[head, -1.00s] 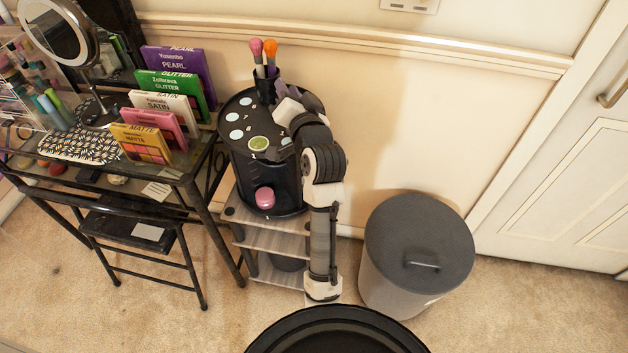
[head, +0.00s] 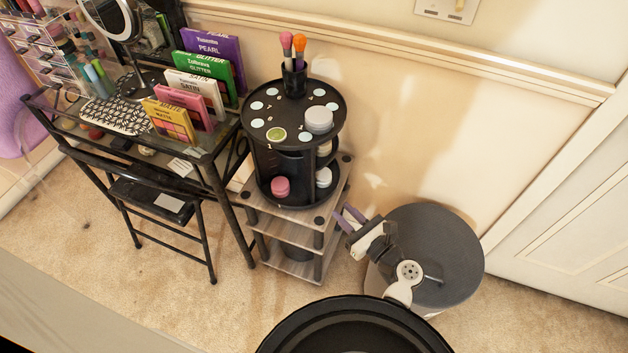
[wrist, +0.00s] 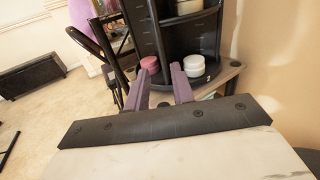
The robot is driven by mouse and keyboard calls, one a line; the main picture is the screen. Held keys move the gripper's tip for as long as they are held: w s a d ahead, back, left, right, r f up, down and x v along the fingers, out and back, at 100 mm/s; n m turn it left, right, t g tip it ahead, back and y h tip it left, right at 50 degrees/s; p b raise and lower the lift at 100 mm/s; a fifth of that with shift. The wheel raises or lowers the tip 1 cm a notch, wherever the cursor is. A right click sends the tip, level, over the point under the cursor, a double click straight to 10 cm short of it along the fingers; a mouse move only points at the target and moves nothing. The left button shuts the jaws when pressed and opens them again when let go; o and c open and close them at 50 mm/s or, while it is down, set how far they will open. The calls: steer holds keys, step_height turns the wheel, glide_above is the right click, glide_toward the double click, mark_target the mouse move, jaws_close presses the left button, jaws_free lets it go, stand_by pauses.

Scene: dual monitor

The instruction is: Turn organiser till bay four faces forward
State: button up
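The organiser (head: 262,160) is a round black tiered stand on a small wooden shelf unit. Its top carries pale discs, a green disc (head: 277,134) near the front left, and small numbers too small to read surely. A pink jar (head: 280,187) sits low at the front; a white jar (head: 324,177) sits low at the right. The organiser (wrist: 190,35) also shows in the wrist view, its dividers partly visible. My gripper (head: 348,217) is to the right of and below the organiser, apart from it. In the wrist view its purple fingers (wrist: 159,88) are parted and empty.
A grey lidded bin (head: 440,235) stands right of the shelf unit (head: 300,235), under my arm. A glass-topped table (head: 215,150) with upright palettes is close on the left. A brush cup (head: 294,80) and a white-lidded jar (head: 318,120) stand on the organiser's top.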

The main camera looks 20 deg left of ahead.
mark_target(314, 183)
steer(key=p+x, duration=0.2)
steer(key=x, duration=1.1)
steer(key=shift+w+a+r, duration=0.15)
steer(key=shift+a, duration=0.1)
steer(key=shift+c, duration=0.2)
jaws_close()
